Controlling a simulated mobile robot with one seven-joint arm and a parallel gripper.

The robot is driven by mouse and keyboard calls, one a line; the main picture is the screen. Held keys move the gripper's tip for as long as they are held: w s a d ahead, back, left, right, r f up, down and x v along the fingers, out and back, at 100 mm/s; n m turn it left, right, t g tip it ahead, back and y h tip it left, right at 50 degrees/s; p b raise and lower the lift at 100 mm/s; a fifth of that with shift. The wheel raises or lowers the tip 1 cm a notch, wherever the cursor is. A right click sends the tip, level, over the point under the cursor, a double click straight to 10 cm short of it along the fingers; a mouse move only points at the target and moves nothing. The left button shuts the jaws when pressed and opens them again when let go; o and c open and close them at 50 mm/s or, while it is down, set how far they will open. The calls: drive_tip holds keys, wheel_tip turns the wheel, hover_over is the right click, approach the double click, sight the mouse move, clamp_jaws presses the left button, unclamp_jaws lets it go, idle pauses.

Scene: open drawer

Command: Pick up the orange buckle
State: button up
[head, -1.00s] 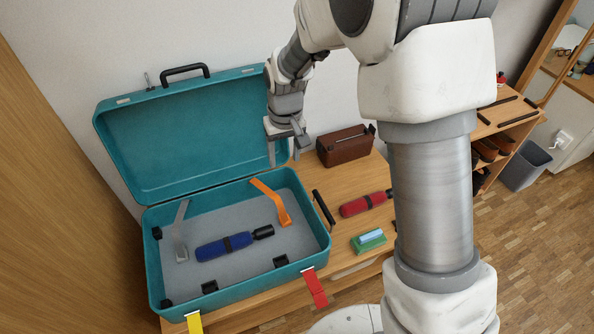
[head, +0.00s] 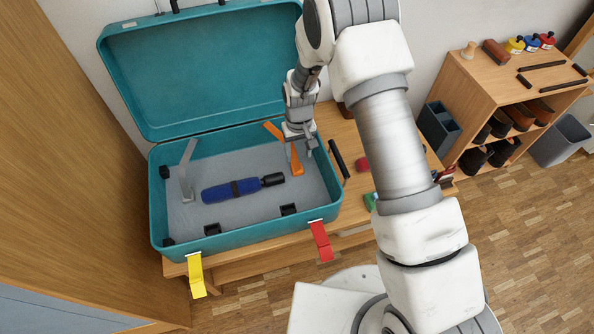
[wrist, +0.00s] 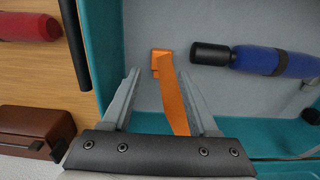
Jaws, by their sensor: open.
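The orange buckle (head: 296,167) is a bent orange strip standing at the right end of the open teal case (head: 157,215). My gripper (head: 302,158) is open above that right end, partly in front of the buckle in the head view. In the wrist view the buckle (wrist: 172,95) rises between the two spread fingers of my gripper (wrist: 160,85), nearer the right finger. Its square foot lies on the grey case floor beyond the fingertips. I cannot tell whether a finger touches it.
A grey strip (head: 186,172) stands at the case's left end. The raised lid (head: 200,75) stands behind.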

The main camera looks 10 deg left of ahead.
sight(297, 169)
wheel_tip(297, 169, down, 8)
drive_tip(key=shift+a+r+b, duration=0.15)
drive_tip(key=shift+b, duration=1.1)
clamp_jaws()
